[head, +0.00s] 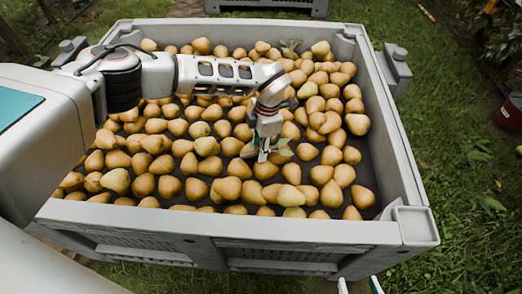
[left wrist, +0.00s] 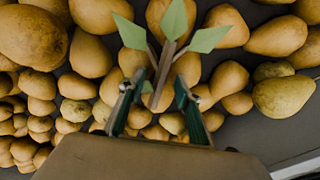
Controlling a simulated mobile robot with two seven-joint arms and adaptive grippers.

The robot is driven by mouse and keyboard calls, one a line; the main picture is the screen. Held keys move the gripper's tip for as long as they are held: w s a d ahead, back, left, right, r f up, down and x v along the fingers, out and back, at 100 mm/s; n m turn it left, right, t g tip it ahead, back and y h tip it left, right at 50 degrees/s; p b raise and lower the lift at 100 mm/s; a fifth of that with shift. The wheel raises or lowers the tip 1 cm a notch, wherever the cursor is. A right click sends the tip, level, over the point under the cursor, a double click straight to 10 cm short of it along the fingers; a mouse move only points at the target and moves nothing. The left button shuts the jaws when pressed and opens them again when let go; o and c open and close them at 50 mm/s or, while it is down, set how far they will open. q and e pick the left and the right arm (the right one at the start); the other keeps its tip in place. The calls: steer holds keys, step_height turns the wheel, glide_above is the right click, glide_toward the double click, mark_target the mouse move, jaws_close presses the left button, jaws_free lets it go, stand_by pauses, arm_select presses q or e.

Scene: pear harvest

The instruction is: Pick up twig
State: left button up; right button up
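The twig (left wrist: 164,68) has a brown forked stem and three pale green leaves. It lies on the pears in the crate, its stem between the fingers of my left gripper (left wrist: 158,98) in the left wrist view, with a gap on both sides. My left gripper (head: 264,154) points down among the pears in the head view and is open. Green leaves (head: 282,148) show beside its fingers there; the stem is mostly hidden. Two fingertips of my right gripper (head: 360,286) show apart at the bottom edge, outside the crate, with nothing seen between them.
A large grey crate (head: 300,232) holds many pears (head: 226,188) around my left gripper. Another leafy sprig (head: 290,46) lies near its back wall. Grass surrounds the crate. A red bucket (head: 510,112) stands at the far right, and another grey crate (head: 268,5) is behind.

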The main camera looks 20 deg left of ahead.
arm_select(q)
steer(key=shift+r, duration=0.15)
steer(key=c, duration=0.8)
steer(key=shift+c, duration=0.7)
steer(key=r, duration=0.2)
steer(key=r+p, duration=0.1)
steer(key=r, duration=0.1)
steer(key=r+p, duration=0.1)
steer(key=r, duration=0.2)
steer(key=shift+w, duration=0.25)
step_height(320, 180, up, 13)
steer(key=p, duration=0.3)
steer(key=shift+s, duration=0.25)
arm_select(e)
steer(key=shift+n+g+h, duration=0.4)
steer(key=shift+g+h, duration=0.1)
steer(key=shift+h, duration=0.1)
steer(key=shift+s+d+f, duration=0.3)
steer(key=shift+d+f, duration=0.05)
steer(key=shift+d, duration=0.35)
steer(key=shift+s+d+f, duration=0.25)
steer(key=shift+d+f, duration=0.05)
steer(key=shift+d, duration=0.4)
steer(key=shift+s+d+f, duration=0.3)
steer(key=shift+d+f, duration=0.05)
steer(key=shift+d, duration=0.35)
steer(key=shift+r, duration=0.1)
